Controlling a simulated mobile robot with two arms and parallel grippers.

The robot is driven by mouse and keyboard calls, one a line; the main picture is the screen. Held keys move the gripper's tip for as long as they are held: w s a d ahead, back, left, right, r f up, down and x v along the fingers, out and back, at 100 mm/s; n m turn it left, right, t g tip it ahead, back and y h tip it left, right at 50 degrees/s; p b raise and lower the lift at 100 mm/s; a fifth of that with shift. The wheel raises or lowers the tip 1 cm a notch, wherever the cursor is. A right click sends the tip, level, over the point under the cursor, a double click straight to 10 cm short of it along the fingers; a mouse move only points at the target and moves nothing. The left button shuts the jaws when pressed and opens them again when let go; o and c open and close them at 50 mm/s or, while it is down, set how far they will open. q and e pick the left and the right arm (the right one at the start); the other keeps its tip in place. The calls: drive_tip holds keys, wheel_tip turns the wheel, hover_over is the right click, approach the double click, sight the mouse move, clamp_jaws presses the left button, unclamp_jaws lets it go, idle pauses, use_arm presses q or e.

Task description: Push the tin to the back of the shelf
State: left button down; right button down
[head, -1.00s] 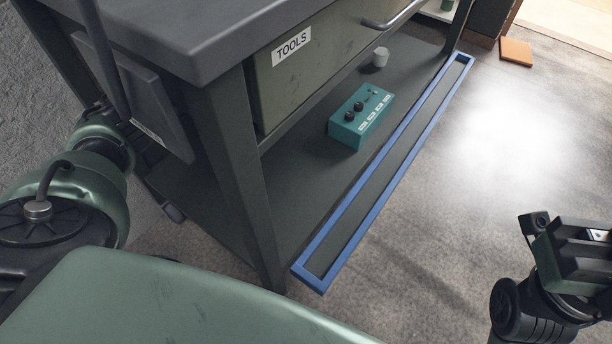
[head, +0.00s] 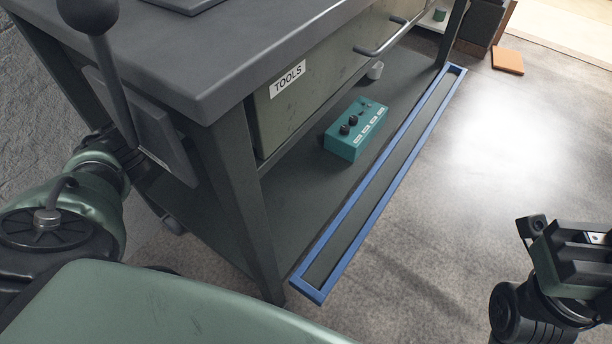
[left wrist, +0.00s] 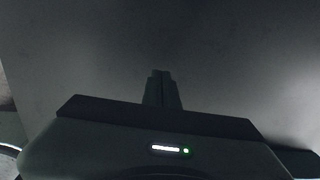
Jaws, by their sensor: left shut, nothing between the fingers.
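A small pale grey cylinder (head: 375,70), which looks like the tin, stands on the dark lower shelf (head: 300,205) of the workbench. The drawer's lower edge covers its top in the head view. In the left wrist view my left gripper (left wrist: 161,76) is shut and empty, facing a plain dark grey surface. The head view shows part of my left arm at the left, but not its fingers. Part of my right gripper (head: 580,250) shows at the right edge, over the floor. Its fingertips are not clear.
A teal box with black knobs (head: 356,130) sits on the shelf, nearer than the cylinder. A blue-rimmed tray (head: 322,290) lies along the shelf's front. The TOOLS drawer (head: 300,110) hangs above, and a bench leg (head: 245,210) stands in front.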

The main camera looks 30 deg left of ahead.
use_arm(q)
drive_tip(key=s+d+b, duration=0.1)
drive_tip(key=d, duration=0.5)
drive_tip(key=s+d+b, duration=0.1)
drive_tip(key=d, duration=0.5)
drive_tip(key=s+d+b, duration=0.1)
drive_tip(key=d, duration=0.5)
drive_tip(key=shift+d+f, duration=0.15)
drive_tip(key=shift+d, duration=0.2)
drive_tip(key=r+p, duration=0.1)
drive_tip(key=d+r+p, duration=0.1)
drive_tip(key=r+p, duration=0.1)
drive_tip(key=shift+d+r, duration=0.1)
drive_tip(key=shift+d, duration=0.1)
drive_tip(key=shift+s+r+p, duration=0.1)
drive_tip(key=shift+r+p, duration=0.25)
drive_tip(key=shift+p, duration=0.35)
